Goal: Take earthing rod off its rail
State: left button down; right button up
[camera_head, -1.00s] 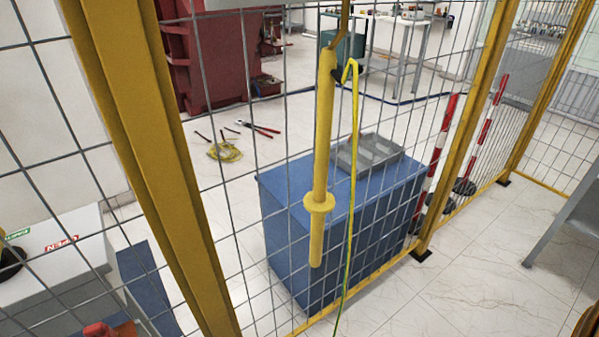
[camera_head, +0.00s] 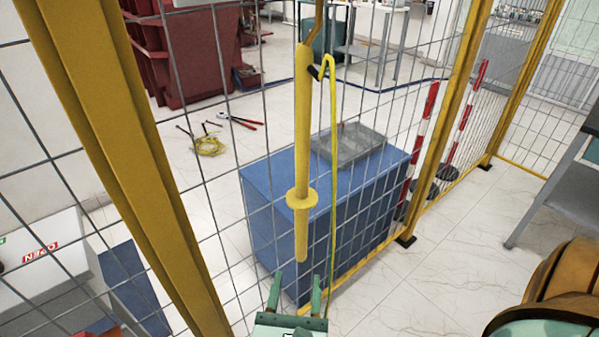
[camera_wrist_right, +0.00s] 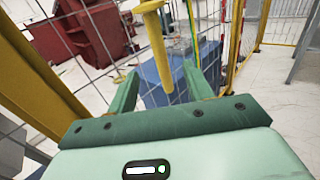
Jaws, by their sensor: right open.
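The yellow earthing rod (camera_head: 302,135) hangs upright in front of the mesh fence, with a round collar low on it and a hook at its top. A yellow-green cable (camera_head: 332,180) runs down beside it. The rail it hangs from is out of view above. My right gripper (camera_head: 296,283) is open, its two green fingers pointing up just below the rod's lower end. In the right wrist view the rod's lower end (camera_wrist_right: 163,75) shows between and beyond the open fingers (camera_wrist_right: 163,85); no contact shows. My left gripper is not in view.
A yellow fence post (camera_head: 130,160) stands left of the rod and another (camera_head: 440,130) to the right. Behind the mesh (camera_head: 225,190) is a blue cabinet (camera_head: 270,215) with a grey tray (camera_head: 348,145) on top.

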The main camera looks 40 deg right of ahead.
aim_at(301, 228)
jog(key=x, duration=1)
jog(key=shift+d, duration=0.1)
jog(key=x, duration=0.3)
jog(key=f+b+x, duration=0.1)
jog(key=x, duration=0.1)
jog(key=shift+w, duration=0.5)
jog(key=shift+r, duration=0.1)
grip_shut()
